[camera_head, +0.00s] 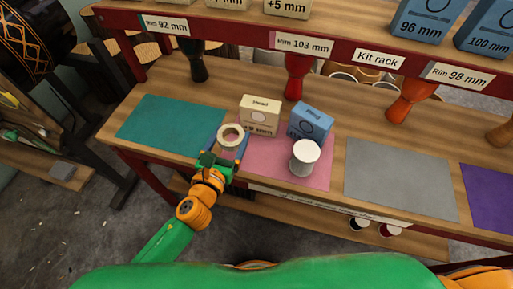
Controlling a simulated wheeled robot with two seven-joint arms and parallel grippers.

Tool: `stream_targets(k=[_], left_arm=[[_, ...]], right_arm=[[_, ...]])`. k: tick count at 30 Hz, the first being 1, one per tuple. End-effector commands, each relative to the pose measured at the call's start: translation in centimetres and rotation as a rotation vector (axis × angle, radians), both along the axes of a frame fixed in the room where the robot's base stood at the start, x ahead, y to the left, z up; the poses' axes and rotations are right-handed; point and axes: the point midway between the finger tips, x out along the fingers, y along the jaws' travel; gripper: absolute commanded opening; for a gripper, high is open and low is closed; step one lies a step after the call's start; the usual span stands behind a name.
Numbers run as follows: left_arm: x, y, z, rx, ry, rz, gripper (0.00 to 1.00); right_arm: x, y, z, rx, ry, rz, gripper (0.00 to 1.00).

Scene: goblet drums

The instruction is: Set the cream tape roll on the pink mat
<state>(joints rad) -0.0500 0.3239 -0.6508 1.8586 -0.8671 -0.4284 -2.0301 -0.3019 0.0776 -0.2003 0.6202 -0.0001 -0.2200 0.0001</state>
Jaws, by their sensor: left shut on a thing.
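The cream tape roll (230,130) is between the fingers of my left gripper (228,139), which is shut on it. The roll's hole faces up towards the camera. The gripper is at the left edge of the pink mat (262,163), near the gap between it and the teal mat. I cannot tell whether the roll touches the bench or is held above it. On the pink mat stand a cream box (260,112), a blue box (310,120) and a white cylinder (305,158). My right gripper is not in view.
A teal mat (170,122) lies to the left, a grey mat (400,178) and a purple mat (490,195) to the right. Goblet drums hang behind, under a red shelf edge with labels. Front left of the pink mat is bare.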

Motion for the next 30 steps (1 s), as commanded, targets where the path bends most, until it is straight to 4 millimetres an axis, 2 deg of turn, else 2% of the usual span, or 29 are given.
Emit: stream_targets(k=[1, 3, 11, 15, 21, 27, 28, 30], left_arm=[[0.3, -1.2, -2.4, -0.006, 0.003, 0.002, 0.24], [0.6, -2.6, -4.1, -0.005, 0.001, 0.002, 0.24], [1.1, -5.0, -6.6, -0.002, 0.001, 0.001, 0.24], [1.1, -4.9, -9.6, -0.001, 0.001, 0.002, 0.24], [1.1, -4.9, -9.0, 0.000, -0.001, 0.000, 0.24], [1.1, -4.9, -9.7, -0.001, -0.001, 0.001, 0.24], [1.1, -4.9, -9.7, -0.001, 0.000, 0.001, 0.83], [1.1, -4.9, -9.5, -0.001, 0.000, 0.001, 1.00]], right_arm=[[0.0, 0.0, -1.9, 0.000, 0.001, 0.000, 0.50], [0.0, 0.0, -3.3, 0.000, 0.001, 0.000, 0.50], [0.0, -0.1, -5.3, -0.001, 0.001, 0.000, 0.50], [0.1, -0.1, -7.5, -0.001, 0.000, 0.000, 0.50], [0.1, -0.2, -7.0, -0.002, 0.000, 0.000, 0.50], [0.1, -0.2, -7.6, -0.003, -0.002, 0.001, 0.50], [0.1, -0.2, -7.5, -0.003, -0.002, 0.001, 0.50], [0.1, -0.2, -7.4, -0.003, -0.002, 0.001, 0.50]])
